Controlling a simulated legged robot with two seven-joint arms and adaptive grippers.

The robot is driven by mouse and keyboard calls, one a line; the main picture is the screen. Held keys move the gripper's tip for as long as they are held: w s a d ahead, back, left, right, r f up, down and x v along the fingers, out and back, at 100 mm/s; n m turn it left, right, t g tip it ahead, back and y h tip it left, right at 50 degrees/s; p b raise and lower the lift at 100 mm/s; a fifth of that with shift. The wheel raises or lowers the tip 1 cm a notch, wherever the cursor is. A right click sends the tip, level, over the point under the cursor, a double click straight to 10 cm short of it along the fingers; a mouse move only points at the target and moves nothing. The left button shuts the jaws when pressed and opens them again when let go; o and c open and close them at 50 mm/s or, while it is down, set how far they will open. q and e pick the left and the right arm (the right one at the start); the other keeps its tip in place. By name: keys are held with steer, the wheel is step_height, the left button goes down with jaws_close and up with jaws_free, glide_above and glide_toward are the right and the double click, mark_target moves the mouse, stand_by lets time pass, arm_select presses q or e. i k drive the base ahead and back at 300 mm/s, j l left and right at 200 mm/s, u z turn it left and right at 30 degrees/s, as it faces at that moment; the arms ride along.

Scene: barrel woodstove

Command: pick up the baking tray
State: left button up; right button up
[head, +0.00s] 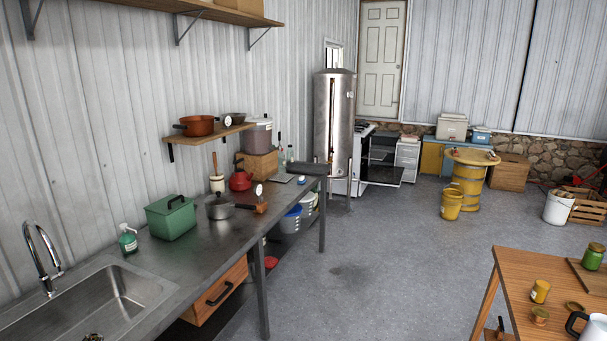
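I cannot pick out the baking tray for certain. A flat grey sheet-like thing (281,179) lies on the steel counter (225,232) towards its far end. A dark, low, tray-like thing (307,168) lies just beyond it at the counter's far end. Farther back, a white stove (342,186) has what looks like a lowered oven door (384,174), with dark flat shelves or trays (383,153) above it, too small to tell. Neither of my grippers is in view.
A sink (105,300), a green box (171,218), a saucepan (219,207) and a red kettle (240,180) line the counter. A tall metal cylinder (334,120) stands beyond it. A wooden table (515,285) is at lower right. The grey floor (390,250) between is clear.

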mark_target(301, 168)
steer(key=i+l+z, duration=0.25)
steer(key=i, duration=0.45)
steer(key=i+z, duration=0.3)
steer(key=i, duration=2.6)
